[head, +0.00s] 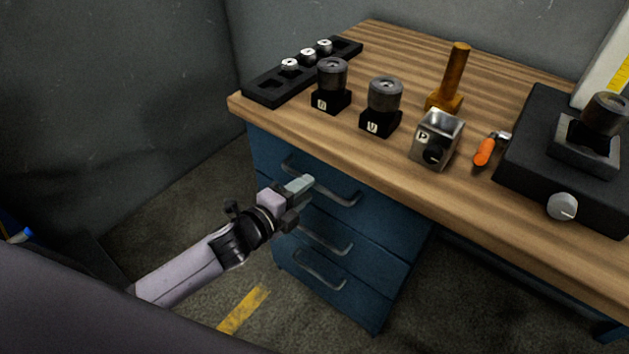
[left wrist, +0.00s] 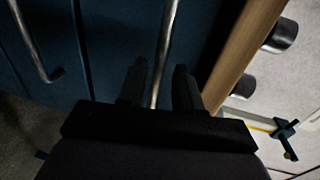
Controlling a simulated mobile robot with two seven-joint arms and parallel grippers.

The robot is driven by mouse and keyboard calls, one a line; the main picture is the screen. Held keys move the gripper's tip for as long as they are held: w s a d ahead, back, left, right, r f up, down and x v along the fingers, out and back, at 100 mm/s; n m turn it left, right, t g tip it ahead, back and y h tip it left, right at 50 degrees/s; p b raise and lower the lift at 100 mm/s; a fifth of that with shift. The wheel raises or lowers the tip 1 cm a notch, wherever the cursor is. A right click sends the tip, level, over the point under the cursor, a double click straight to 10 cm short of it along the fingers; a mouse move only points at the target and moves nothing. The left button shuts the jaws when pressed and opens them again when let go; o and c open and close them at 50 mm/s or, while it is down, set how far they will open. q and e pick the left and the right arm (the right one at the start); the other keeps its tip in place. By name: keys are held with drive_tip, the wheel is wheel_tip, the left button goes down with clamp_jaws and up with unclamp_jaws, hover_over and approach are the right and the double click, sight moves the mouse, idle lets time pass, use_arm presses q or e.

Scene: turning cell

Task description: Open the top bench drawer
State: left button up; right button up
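The top bench drawer (head: 385,206) is the upper blue front under the wooden bench top, and it looks shut, flush with the cabinet. Its metal bar handle (head: 341,197) runs across the front and is partly hidden by my left gripper. My left gripper (head: 304,184) is at the handle, coming from the lower left. In the left wrist view the two dark fingers (left wrist: 159,88) stand apart, and the top handle's bar (left wrist: 167,45) runs between them with small gaps. I cannot tell how deep the bar sits between them. My right gripper is not in view.
Lower drawers with handles (head: 320,270) are below. The bench top (head: 290,112) carries a black rack (head: 265,95), dark holders (head: 380,122), a metal block (head: 437,140), an orange-handled tool (head: 485,152) and a black device (head: 530,150). Floor before the drawers is clear.

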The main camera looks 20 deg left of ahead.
use_arm(q)
drive_tip(key=shift+x, duration=1.95)
clamp_jaws()
